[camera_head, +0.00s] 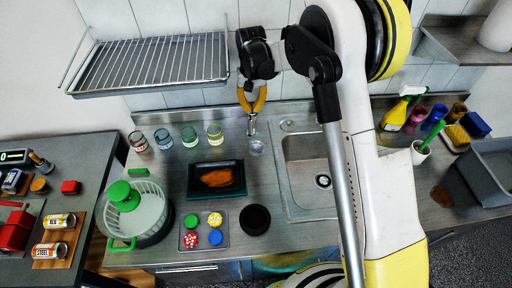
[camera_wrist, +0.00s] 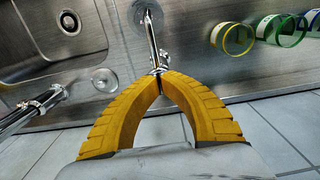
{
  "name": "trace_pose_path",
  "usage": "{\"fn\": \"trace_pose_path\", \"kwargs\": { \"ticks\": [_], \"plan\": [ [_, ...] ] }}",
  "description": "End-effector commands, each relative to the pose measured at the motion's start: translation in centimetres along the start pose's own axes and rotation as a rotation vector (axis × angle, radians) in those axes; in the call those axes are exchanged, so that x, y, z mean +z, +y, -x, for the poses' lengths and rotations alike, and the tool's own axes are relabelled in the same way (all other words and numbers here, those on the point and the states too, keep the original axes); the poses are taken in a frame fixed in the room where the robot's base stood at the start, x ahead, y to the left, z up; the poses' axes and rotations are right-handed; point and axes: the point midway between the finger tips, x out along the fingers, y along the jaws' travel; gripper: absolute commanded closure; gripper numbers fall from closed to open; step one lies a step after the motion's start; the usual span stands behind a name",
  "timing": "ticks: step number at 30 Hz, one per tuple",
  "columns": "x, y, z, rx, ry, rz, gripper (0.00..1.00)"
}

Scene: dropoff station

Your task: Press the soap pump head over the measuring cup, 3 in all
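My gripper (camera_head: 252,108) has yellow fingers and points down at the back of the counter. In the wrist view its fingertips (camera_wrist: 159,76) meet, with nothing seen between them. The silver soap pump (camera_head: 251,127) is right below the tips; its slim spout (camera_wrist: 151,38) reaches towards the front. The tips hide part of the pump head, and I cannot tell whether they touch it. The clear measuring cup (camera_head: 257,148) stands in front of the pump, under the spout's end; it also shows at the top of the wrist view (camera_wrist: 146,13).
The sink (camera_head: 306,160) is to the right, with a small round disc (camera_head: 287,126) behind it. Several colour-rimmed glasses (camera_head: 190,137) stand to the left. A dark tray (camera_head: 194,192) lies in front. A wire rack (camera_head: 155,62) hangs at upper left.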

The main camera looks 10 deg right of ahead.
Motion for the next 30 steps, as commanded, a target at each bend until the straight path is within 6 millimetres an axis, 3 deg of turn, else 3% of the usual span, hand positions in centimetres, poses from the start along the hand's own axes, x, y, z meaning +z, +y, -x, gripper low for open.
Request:
{"fn": "trace_pose_path", "kwargs": {
  "ticks": [11,30],
  "plan": [
    [0.0,0.0,0.1,0.000,-0.001,0.000,1.00],
    [0.0,0.0,4.3,0.000,0.000,0.000,1.00]
  ]
}}
